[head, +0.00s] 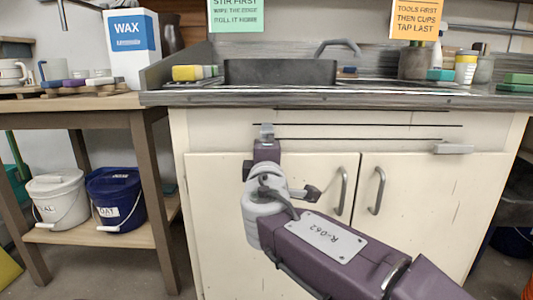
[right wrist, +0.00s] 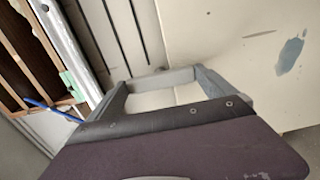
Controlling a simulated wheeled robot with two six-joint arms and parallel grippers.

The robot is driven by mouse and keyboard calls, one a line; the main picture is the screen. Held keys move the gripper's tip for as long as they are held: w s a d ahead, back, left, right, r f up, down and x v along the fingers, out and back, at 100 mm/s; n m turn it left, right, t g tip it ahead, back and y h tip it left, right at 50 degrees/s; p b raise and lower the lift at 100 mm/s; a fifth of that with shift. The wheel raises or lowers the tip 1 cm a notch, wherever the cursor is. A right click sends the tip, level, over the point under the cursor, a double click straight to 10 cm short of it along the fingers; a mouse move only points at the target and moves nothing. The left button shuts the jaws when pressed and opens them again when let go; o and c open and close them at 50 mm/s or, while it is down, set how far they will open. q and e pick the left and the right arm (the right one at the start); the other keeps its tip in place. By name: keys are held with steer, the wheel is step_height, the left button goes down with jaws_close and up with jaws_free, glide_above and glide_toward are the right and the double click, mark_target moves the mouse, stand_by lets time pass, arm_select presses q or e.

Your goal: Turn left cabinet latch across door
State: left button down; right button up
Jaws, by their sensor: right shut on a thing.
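The cream cabinet has a left door (head: 222,225) and a right door (head: 440,210), both shut. My right gripper (head: 266,132) is at the top of the left door, by the seam under the drawer front. It is shut on the left latch, which is mostly hidden by the fingers, so I cannot tell its angle. In the right wrist view my right gripper's grey fingers (right wrist: 176,76) meet near the cream cabinet face (right wrist: 245,50). The right latch (head: 453,149) is a grey bar lying level above the right door. My left gripper is not in view.
Two curved door handles (head: 341,190) (head: 376,190) stand out near the middle seam. A dark counter (head: 340,98) with a sink juts out above. A wooden table (head: 70,102) stands left, with a white bucket (head: 57,197) and a blue bucket (head: 116,198) on its shelf.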

steer(key=o, duration=1)
steer(key=shift+f, duration=0.1)
steer(key=s+p, duration=0.2)
steer(key=s, duration=0.7)
